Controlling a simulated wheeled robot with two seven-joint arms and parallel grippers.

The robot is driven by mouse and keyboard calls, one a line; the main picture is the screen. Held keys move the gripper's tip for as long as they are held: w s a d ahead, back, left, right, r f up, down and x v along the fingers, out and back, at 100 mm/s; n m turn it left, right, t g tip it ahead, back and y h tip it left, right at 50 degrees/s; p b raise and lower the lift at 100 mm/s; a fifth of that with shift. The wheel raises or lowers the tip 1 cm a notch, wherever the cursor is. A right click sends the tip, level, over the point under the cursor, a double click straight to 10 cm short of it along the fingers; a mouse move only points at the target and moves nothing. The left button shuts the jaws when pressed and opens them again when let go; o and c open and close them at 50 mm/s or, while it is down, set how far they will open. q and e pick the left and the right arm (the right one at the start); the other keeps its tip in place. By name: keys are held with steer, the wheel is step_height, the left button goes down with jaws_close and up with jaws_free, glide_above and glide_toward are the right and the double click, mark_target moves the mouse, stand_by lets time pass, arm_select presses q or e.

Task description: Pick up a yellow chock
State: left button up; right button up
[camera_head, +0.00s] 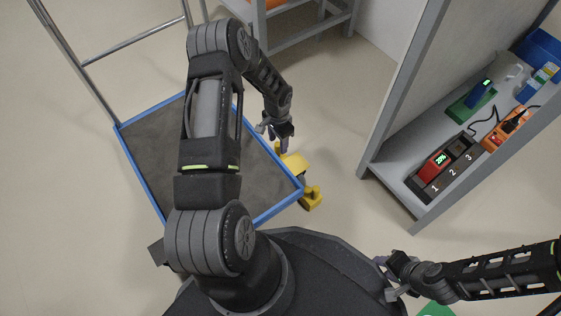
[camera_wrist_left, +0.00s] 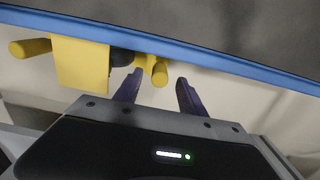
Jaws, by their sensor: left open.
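Yellow chock parts show at the near right corner of the blue-rimmed cart: one yellow piece (camera_head: 294,164) and another (camera_head: 312,197), with a dark wheel between them. In the left wrist view a yellow block (camera_wrist_left: 80,64) with a peg stands at left, and a yellow rod end (camera_wrist_left: 160,72) shows just beyond the fingertips. The cart rim partly hides them. My left gripper (camera_head: 274,140) is open and empty, just above the farther yellow piece; its fingers (camera_wrist_left: 157,77) straddle the rod end's direction. My right gripper (camera_head: 384,278) is at lower right, its fingers apart and empty.
The cart's blue rim (camera_wrist_left: 220,68) runs close in front of my left gripper. The cart (camera_head: 143,165) has a grey deck and metal handle rails. A grey shelf (camera_head: 395,182) with chargers stands at right. A grey rack (camera_head: 300,35) is behind. Floor between cart and shelf is clear.

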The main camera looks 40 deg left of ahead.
mark_target(278, 149)
arm_select(q)
step_height(278, 149, down, 5)
steer(key=b, duration=0.3)
steer(key=shift+d+r, duration=0.1)
steer(key=shift+r, duration=0.05)
steer(key=shift+f, duration=0.3)
steer(key=shift+c, duration=0.2)
jaws_close()
steer(key=shift+r, duration=0.1)
stand_by(1.0)
